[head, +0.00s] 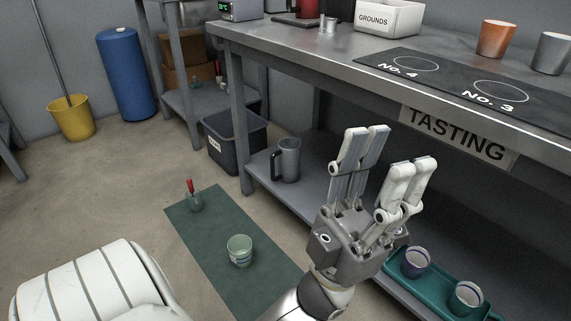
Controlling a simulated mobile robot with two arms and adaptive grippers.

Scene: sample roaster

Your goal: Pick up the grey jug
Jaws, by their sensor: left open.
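The grey jug (289,160) stands upright on the lower shelf (318,186) of the steel table, near its left end. Its dark handle is on its left side. My left gripper (386,153) is open and empty, with its fingers pointing up. In the picture it is to the right of the jug and apart from it. The gripper hides part of the shelf. My right gripper is not in view.
The tabletop (310,43) overhangs the shelf, with a leg (238,130) left of the jug. A dark bin (233,140) stands beyond. A teal tray (437,287) with two cups is on the shelf. A green mat (222,225) on the floor holds a pale cup (239,250).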

